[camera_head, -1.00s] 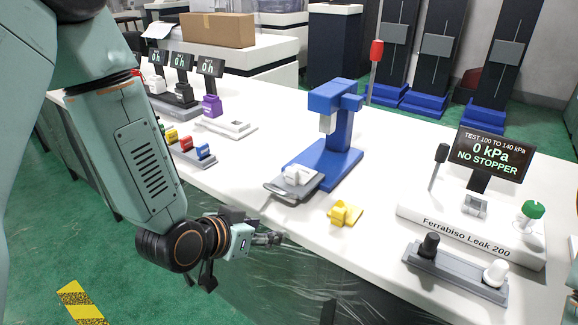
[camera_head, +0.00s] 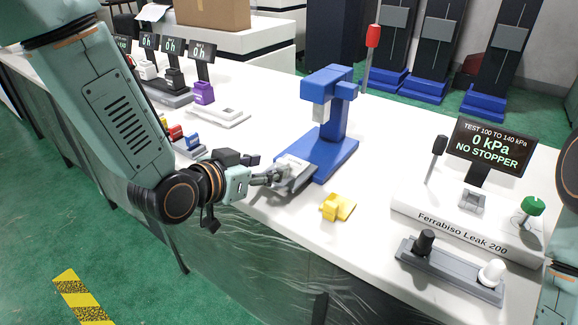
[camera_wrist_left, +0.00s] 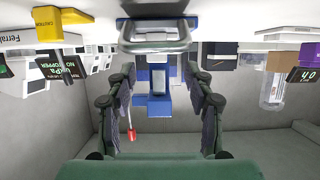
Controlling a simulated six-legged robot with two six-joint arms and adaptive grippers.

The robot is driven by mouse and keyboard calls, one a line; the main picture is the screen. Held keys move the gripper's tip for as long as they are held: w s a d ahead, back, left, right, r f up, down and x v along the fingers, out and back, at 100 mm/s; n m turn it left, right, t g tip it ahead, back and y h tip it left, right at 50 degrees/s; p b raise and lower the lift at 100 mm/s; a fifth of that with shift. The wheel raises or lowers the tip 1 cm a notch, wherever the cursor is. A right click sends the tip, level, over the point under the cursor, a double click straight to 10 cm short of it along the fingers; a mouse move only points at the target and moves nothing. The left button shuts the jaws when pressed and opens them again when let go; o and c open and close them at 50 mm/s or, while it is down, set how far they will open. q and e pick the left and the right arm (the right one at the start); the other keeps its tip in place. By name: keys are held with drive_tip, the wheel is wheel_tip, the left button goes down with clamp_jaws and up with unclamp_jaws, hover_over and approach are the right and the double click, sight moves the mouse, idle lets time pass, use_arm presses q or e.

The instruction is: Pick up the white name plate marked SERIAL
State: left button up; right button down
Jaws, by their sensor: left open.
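No lettering reading SERIAL is legible in either view. A small white piece (camera_head: 293,163) lies on the grey tray (camera_head: 300,180) at the foot of the blue press (camera_head: 330,150), partly hidden by my left gripper. My left gripper (camera_head: 279,175) is at the near table edge, its fingers reaching toward the tray. In the left wrist view, my left gripper (camera_wrist_left: 160,76) is open with nothing between its fingers. My right gripper is out of view; only part of the right arm shows at the right edge.
The leak tester (camera_head: 455,222) and a grey rack (camera_head: 450,270) stand farther right. Coloured blocks and small displays stand left. A red-tipped post (camera_head: 373,36) rises behind the press.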

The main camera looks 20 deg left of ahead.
sight(281, 164)
use_arm(q)
drive_tip(key=shift+w+d+f, duration=0.25)
drive_tip(key=shift+w+d, duration=0.05)
drive_tip(key=shift+w, duration=0.2)
drive_tip(key=b+x, duration=0.1)
drive_tip(key=x, duration=0.4)
drive_tip(key=shift+d, duration=0.1)
drive_tip(key=shift+s, duration=0.2)
drive_tip(key=shift+c, duration=0.4)
drive_tip(key=shift+w, duration=0.15)
drive_tip(key=c, duration=0.6)
clamp_jaws()
